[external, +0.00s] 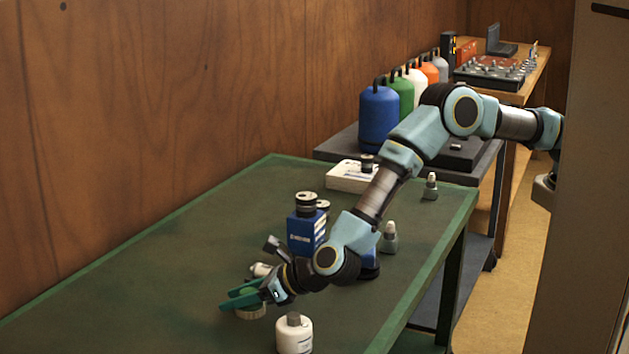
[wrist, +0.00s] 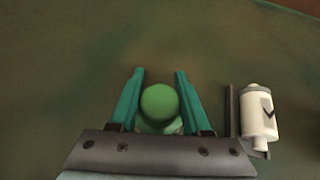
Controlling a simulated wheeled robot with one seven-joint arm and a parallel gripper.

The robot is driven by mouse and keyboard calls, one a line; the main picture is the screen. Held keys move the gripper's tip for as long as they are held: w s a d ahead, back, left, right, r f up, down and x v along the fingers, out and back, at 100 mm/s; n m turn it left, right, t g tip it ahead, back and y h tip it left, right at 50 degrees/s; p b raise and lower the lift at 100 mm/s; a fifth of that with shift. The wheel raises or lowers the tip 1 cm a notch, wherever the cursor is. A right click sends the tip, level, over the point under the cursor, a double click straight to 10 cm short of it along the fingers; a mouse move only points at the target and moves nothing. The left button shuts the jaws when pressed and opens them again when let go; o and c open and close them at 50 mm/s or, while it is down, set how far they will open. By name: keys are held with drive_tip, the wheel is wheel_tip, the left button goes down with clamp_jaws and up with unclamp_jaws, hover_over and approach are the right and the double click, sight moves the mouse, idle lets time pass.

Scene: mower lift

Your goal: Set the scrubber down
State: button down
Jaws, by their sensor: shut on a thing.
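The scrubber shows in the wrist view as a round green knob (wrist: 159,101) between the two teal fingers. In the external view its pale, round lower part (external: 251,311) shows under the fingers, low over the green-edged table (external: 150,265). I cannot tell whether it touches the tabletop. My gripper (external: 233,297) is shut on the scrubber, with one finger on each side of the knob; it also shows in the wrist view (wrist: 160,82). The fingers and wrist hide part of the scrubber.
A white bottle with a grey cap (external: 294,335) stands close in front of my gripper. A white cylindrical thing (external: 261,270) is just behind it, also in the wrist view (wrist: 257,112). A blue box (external: 305,232) stands farther back. The table's left part is clear.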

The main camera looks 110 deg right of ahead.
drive_tip(key=shift+c, duration=1.8)
unclamp_jaws()
